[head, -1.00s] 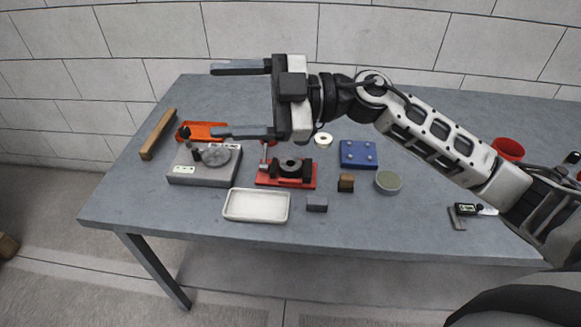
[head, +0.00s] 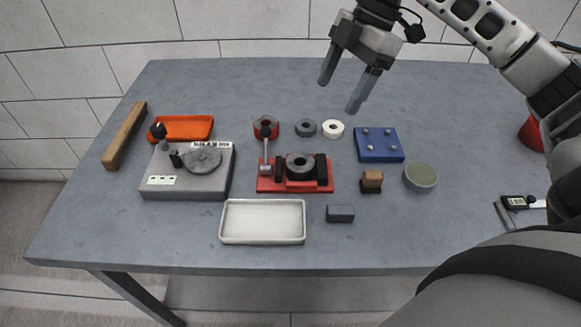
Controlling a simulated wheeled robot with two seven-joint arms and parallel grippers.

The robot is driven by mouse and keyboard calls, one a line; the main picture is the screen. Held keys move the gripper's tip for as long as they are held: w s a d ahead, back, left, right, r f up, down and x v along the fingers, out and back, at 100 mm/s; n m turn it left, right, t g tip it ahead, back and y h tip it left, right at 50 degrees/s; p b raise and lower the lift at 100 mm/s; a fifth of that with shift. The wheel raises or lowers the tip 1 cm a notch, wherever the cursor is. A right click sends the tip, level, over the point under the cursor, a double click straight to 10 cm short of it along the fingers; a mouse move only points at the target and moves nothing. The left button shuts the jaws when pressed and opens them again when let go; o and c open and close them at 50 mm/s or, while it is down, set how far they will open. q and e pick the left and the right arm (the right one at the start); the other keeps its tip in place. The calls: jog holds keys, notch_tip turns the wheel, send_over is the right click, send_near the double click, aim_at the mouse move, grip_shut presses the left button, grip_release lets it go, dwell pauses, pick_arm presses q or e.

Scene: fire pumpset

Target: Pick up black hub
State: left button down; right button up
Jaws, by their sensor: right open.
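My right gripper (head: 338,97) is open and empty, its two fingers pointing down above the back of the table, over the rings. A dark ring (head: 306,128) lies flat on the table just below and left of the fingertips, beside a white ring (head: 333,129). Another dark round part with a centre hole (head: 300,165) sits between the black jaws of a red fixture (head: 265,184). I cannot tell for sure which dark part is the black hub. My left gripper is not in view.
A red cup-like part (head: 265,126) stands left of the dark ring. A grey device (head: 187,187), orange tray (head: 196,126) and white tray (head: 263,241) are nearby. The back table is clear.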

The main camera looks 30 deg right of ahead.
send_over(301, 155)
jog(key=s+d, duration=0.2)
notch_tip(301, 155, down, 10)
jog(key=shift+w, duration=0.1)
jog(key=shift+a+x, duration=0.2)
jog(key=shift+x, duration=1.15)
jog(key=shift+a+x, duration=0.2)
jog(key=shift+x, duration=1.15)
jog(key=shift+w+r, duration=0.1)
jog(key=shift+r, duration=0.05)
jog(key=c, duration=1.2)
jog(key=shift+r, duration=0.1)
jog(key=shift+c, duration=0.8)
